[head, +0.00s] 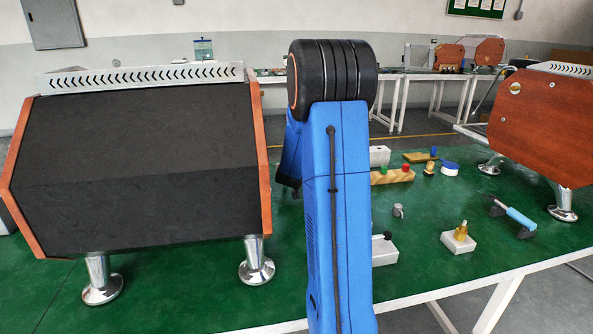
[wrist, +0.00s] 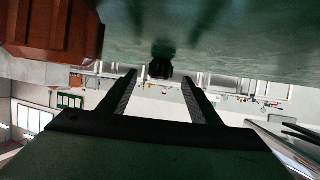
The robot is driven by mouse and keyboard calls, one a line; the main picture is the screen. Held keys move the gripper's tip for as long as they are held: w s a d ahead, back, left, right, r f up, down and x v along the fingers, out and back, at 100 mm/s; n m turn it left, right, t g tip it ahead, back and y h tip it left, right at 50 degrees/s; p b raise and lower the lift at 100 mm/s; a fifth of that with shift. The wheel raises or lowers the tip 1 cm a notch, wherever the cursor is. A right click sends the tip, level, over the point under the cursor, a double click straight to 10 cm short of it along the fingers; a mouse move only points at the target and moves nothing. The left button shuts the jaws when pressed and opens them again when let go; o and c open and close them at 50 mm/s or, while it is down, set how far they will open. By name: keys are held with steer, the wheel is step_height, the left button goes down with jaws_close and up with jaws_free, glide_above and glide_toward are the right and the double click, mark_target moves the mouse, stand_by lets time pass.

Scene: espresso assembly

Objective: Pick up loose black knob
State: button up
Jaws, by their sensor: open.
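A small dark object that looks like the black knob (wrist: 160,68) shows in the wrist view, against the green table top, which appears upside down there. My gripper (wrist: 158,75) is open, with one finger on each side of the knob in the picture. The knob appears beyond the fingertips; I cannot tell the exact gap. In the head view my blue arm hides the gripper. A black knob-like piece (head: 388,235) shows there at a white block beside my arm; I cannot tell whether it is the same one.
The green table (head: 430,285) holds a large dark machine (head: 140,165) at left and a wood-sided machine (head: 545,120) at right. A white block with a brass part (head: 459,238), a blue-handled tool (head: 518,217) and a wooden strip (head: 392,176) lie between. A reddish-brown part (wrist: 50,30) is close in the wrist view.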

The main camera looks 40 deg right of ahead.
steer(key=x, duration=0.3)
steer(key=shift+w+d, duration=0.15)
steer(key=shift+d, duration=0.05)
steer(key=shift+c, duration=0.3)
steer(key=c, duration=1)
steer(key=shift+c, duration=0.2)
